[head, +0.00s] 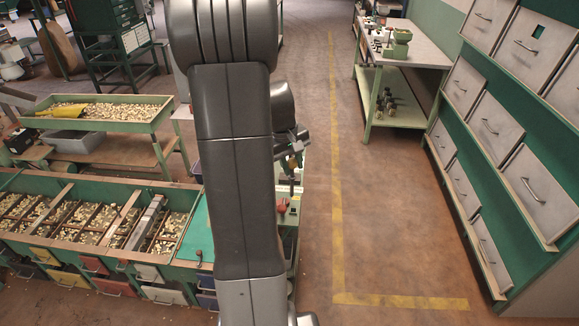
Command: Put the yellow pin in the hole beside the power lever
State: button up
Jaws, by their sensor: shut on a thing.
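My gripper (293,158) shows just right of my arm, above the right end of the hopper bench. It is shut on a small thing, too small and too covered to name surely. I cannot pick out the yellow pin by its colour. Below the gripper, a pale control panel (292,215) carries a red part (282,206), which may be the power lever. The hole beside the lever cannot be made out. My arm hides the left part of this area.
The green hopper bench (182,248) with nut-filled compartments lies at the left, with a nut tray (150,126) behind it. A side table (425,55) stands at the back right. A drawer cabinet (440,112) lines the right. The floor (385,200) between is clear.

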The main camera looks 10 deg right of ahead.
aim_at(294, 178)
jog(key=shift+w+d+r, duration=0.25)
jog(key=shift+w, duration=0.1)
jog(key=shift+w+f, duration=0.15)
jog(key=shift+w, duration=0.05)
jog(key=shift+s+d+f+b, duration=0.1)
jog(key=shift+s+f+b, duration=0.05)
jog(key=shift+f+b, duration=1.7)
jog(key=shift+f, duration=0.55)
jog(key=shift+f+b, duration=0.65)
jog(key=shift+f, duration=0.2)
jog(key=shift+f+b, duration=3.15)
jog(key=shift+f, duration=1)
